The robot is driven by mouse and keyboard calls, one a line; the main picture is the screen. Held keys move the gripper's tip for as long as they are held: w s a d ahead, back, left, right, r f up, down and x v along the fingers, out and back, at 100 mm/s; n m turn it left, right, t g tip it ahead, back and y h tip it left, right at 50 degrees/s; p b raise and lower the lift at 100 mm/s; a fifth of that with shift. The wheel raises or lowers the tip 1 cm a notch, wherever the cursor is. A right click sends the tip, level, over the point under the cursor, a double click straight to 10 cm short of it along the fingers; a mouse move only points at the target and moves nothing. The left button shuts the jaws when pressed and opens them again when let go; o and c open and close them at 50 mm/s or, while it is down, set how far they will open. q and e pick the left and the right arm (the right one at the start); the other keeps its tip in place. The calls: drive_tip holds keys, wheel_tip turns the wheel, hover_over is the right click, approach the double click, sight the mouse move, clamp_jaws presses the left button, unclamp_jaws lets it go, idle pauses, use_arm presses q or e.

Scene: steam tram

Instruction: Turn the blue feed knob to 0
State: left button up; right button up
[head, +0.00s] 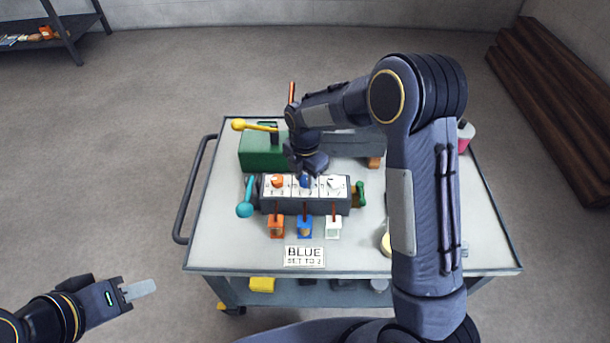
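The blue feed knob (306,181) sits in the middle of a grey block (310,207) with white dial faces, between an orange knob (277,181) and a white knob (334,183). My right gripper (305,174) points down at the blue knob from above. Its fingertips are at or around the knob, and its own body partly hides them, so I cannot tell whether they grip it. The knob's pointer setting is too small to read. A sign (304,256) on the cart reads "BLUE SET TO 2". My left gripper (140,290) is away from the cart at lower left, with nothing visible in it.
The block stands on a cart (225,235) with a side handle (190,190). Close by are a teal ball lever (245,209), a yellow lever (240,125), a green box (257,152) and small orange, blue and white lanterns (305,228). The cart's front left is clear.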

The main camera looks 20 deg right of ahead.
drive_tip(key=c, duration=0.4)
